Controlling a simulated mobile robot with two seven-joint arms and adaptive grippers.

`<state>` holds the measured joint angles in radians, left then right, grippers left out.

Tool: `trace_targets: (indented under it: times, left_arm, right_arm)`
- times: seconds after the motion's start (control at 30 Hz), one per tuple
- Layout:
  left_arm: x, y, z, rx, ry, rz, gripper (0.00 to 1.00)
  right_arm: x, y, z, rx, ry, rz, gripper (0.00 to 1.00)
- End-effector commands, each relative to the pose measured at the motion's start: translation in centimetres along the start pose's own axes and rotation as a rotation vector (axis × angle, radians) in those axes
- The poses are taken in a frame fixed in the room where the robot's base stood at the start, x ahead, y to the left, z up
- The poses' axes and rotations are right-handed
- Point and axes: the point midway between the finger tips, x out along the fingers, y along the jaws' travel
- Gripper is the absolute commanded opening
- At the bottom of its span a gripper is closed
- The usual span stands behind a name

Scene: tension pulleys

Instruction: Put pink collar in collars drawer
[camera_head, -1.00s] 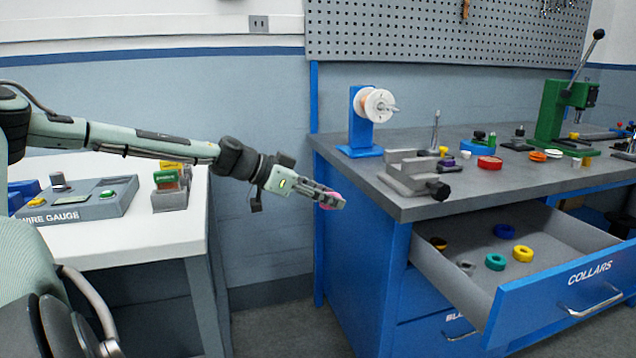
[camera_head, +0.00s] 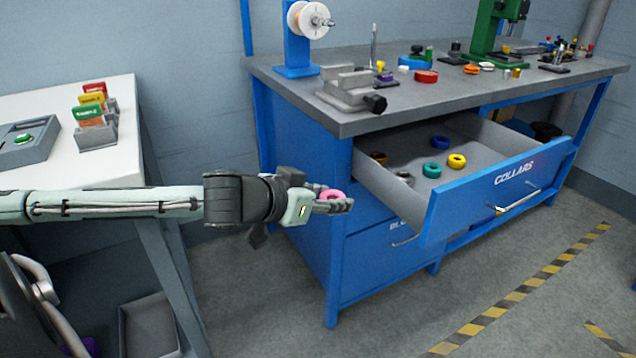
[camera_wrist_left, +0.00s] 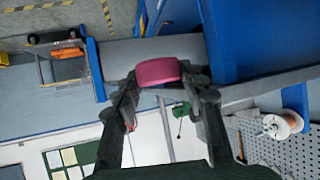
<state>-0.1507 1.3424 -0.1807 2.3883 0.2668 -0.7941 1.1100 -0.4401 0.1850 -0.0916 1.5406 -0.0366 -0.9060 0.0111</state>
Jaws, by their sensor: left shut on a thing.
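The pink collar (camera_head: 331,194) is held between the fingers of my left gripper (camera_head: 338,205), which is shut on it. The collar also shows in the left wrist view (camera_wrist_left: 158,72) between the two fingertips. My left gripper is in front of the blue bench, to the left of the open drawer labelled COLLARS (camera_head: 500,190) and apart from it. Inside the drawer lie a teal collar (camera_head: 432,170), a yellow collar (camera_head: 457,161), a blue collar (camera_head: 440,142) and darker ones at its left side. My right gripper is not in view.
The bench top (camera_head: 420,110) holds a grey vise (camera_head: 350,92), a spool stand (camera_head: 297,45) and several small parts. A white table (camera_head: 70,165) stands at the left. A lower drawer (camera_head: 375,240) is closed. The floor in front is mostly clear.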

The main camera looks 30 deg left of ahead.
Motion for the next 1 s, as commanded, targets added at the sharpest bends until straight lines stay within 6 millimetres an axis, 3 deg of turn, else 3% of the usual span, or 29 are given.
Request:
trace_targets:
  times: [0.3,0.63,1.0]
  left_arm:
    - [0.3,5.9,2.4,-0.041,0.002,-0.054,0.15]
    - [0.5,11.2,4.9,-0.072,-0.001,-0.117,0.15]
    - [0.5,11.1,4.9,-0.07,0.0,-0.12,0.15]
  right_arm:
    - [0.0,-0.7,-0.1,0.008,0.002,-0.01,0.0]
    - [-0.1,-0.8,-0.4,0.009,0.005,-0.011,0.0]
    - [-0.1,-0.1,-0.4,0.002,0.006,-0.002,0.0]
